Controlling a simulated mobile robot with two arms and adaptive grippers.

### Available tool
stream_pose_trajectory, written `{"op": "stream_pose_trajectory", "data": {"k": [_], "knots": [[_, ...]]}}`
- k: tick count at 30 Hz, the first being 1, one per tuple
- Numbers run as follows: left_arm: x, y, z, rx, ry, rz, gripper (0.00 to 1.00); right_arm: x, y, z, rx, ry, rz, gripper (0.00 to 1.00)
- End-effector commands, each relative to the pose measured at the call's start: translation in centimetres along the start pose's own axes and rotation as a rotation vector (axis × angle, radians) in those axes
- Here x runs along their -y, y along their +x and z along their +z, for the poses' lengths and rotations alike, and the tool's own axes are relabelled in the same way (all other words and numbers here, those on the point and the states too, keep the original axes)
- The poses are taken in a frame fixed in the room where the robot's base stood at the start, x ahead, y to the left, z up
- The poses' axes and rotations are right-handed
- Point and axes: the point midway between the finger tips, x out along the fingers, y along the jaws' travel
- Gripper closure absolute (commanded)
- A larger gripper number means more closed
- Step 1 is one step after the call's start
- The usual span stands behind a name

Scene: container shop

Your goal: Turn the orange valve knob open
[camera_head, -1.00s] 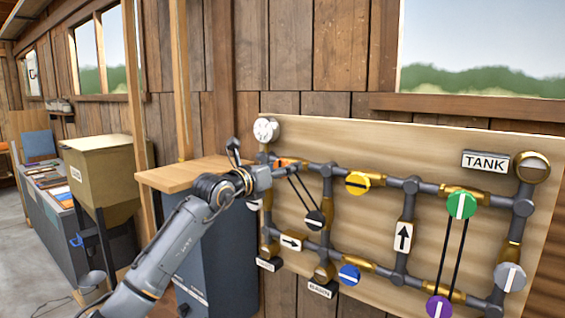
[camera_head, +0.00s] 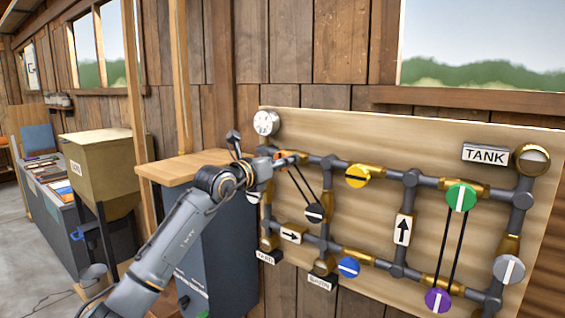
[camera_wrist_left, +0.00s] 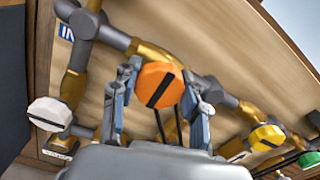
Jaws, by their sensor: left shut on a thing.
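The orange valve knob (camera_wrist_left: 159,85) is on the upper left of the pipe board, facing the left wrist camera with a dark slanted slot across it. In the head view only a small part of the orange knob (camera_head: 289,156) shows beside the gripper. My left gripper (camera_head: 279,160) reaches it from the left. In the left wrist view the fingers of my left gripper (camera_wrist_left: 158,100) stand on both sides of the knob, shut on it. The gripper hides part of the pipe and fitting behind the knob. My right gripper is not in view.
Nearby on the board are a white knob (camera_wrist_left: 50,113), a yellow knob (camera_head: 357,176) and a black knob (camera_head: 314,213). A green knob (camera_head: 461,197) and a blue knob (camera_head: 348,267) are further off. A wooden-topped blue cabinet (camera_head: 218,250) stands close behind my left arm.

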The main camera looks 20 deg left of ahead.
Motion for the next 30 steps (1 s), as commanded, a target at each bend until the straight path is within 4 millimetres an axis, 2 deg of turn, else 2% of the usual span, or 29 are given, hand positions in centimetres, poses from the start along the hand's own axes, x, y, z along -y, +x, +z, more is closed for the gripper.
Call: {"op": "stream_pose_trajectory", "data": {"k": [8, 15, 23, 30], "knots": [[-0.1, 0.0, -0.2, 0.000, -0.182, -0.001, 0.86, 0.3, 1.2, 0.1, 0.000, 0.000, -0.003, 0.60], [-0.1, 0.0, -0.1, 0.000, -0.407, -0.001, 0.86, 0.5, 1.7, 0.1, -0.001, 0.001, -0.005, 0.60], [-0.1, 0.1, 0.0, -0.001, -0.655, -0.001, 0.86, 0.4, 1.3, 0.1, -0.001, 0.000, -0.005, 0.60], [-0.1, 0.0, 0.1, -0.002, -0.883, 0.000, 0.86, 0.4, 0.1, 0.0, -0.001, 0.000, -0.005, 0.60]]}}
